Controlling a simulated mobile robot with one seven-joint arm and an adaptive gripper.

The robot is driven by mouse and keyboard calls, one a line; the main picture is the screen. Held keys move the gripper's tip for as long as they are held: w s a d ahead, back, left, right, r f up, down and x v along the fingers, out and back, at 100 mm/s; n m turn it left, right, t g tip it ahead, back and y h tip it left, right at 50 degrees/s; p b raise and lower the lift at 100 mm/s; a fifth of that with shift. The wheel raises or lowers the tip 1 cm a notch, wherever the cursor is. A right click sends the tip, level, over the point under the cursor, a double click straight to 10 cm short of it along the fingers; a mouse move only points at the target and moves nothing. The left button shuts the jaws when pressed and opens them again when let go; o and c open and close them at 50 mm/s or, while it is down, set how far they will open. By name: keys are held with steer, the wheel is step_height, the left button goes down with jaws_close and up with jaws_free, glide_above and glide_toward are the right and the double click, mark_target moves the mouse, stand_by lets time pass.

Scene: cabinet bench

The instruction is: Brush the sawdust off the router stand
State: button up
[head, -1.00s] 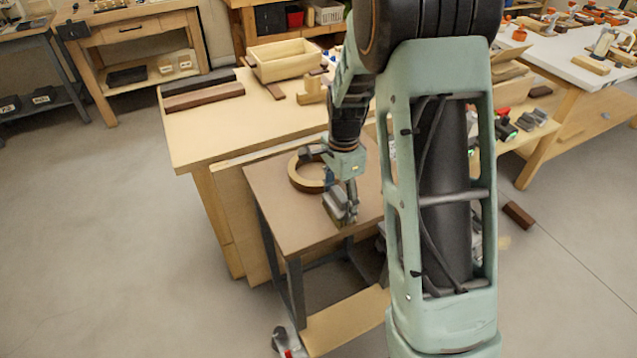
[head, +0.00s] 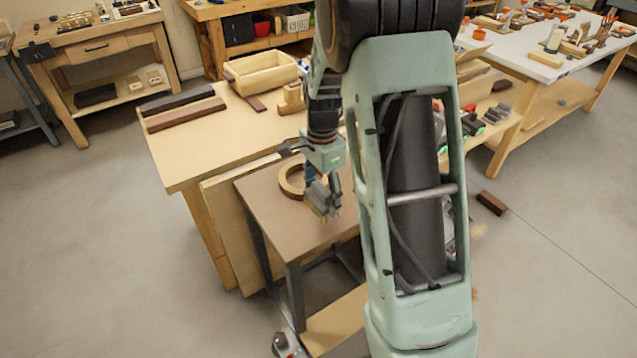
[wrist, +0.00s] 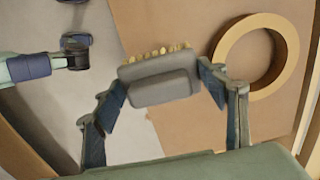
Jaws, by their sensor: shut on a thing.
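The router stand (head: 275,215) is a small table with a brown top and dark metal legs, beside the wooden bench. My gripper (head: 322,186) is over its top, towards the right part. It is shut on a grey brush (head: 318,196) with pale bristles. In the wrist view both fingers grip the ends of the brush (wrist: 162,86), and its bristles point to the top of the picture. The brush overlaps the stand's edge there. I cannot tell if the bristles touch the top. I cannot make out the sawdust clearly.
A wooden ring (head: 284,184) lies on the stand close to the brush; it also shows in the wrist view (wrist: 228,40). The bench (head: 215,145) behind holds a wooden box (head: 262,78) and dark boards (head: 185,115). Floor at the left is clear.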

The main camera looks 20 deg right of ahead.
step_height(320, 180, up, 2)
steer(key=shift+r+p, duration=0.15)
steer(key=shift+p, duration=0.45)
